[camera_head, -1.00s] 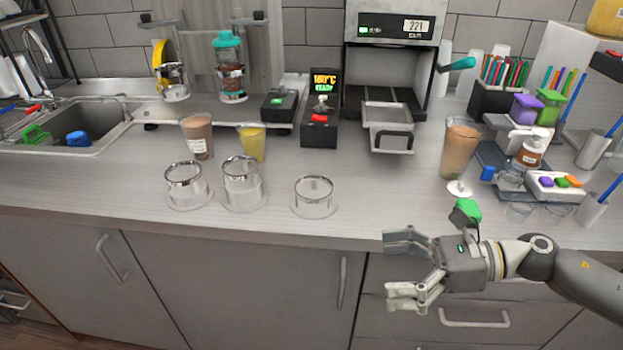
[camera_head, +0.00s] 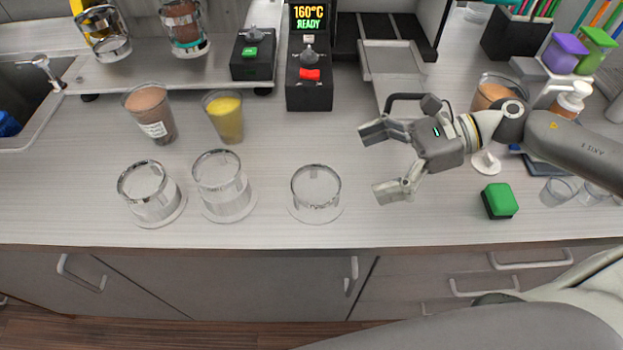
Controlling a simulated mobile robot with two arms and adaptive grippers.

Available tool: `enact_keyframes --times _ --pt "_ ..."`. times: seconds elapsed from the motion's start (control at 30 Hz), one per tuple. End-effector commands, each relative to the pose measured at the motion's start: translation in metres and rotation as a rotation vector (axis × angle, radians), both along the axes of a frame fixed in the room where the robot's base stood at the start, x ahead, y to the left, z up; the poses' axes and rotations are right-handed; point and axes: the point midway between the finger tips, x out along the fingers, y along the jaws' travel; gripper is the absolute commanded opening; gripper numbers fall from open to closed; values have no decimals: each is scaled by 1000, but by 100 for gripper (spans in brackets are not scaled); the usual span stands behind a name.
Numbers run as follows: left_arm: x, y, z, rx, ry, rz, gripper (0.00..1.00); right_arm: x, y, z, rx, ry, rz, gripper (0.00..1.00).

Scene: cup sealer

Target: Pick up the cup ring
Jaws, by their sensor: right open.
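Three clear rings with shiny metallic rims and flared clear bases stand in a row on the counter. The shortest ring (camera_head: 316,204) is on the right, the middle ring (camera_head: 223,205) is taller, and another ring (camera_head: 150,208) is on the left. I cannot tell from their looks which one the task means. My right gripper (camera_head: 381,162) is open and empty, its fingers pointing left. It is just right of the shortest ring, above the counter and apart from it. My left gripper is not in view.
A brown-filled cup (camera_head: 151,117) and a yellow-filled cup (camera_head: 224,119) stand behind the rings. A black sealer control box (camera_head: 309,90) is at the back. A green-topped block (camera_head: 499,201) lies to the right. The counter in front of the rings is clear.

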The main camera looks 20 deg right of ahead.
Motion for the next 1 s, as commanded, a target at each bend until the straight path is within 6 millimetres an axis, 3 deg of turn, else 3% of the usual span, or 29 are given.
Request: enact_keyframes --times 0.4,0.63,1.0 --pt "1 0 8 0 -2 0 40 8 37 -12 5 -3 0 100" --pt "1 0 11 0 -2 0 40 9 48 -18 3 -2 1 100" --pt "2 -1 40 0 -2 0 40 12 88 -32 4 -1 -1 100"
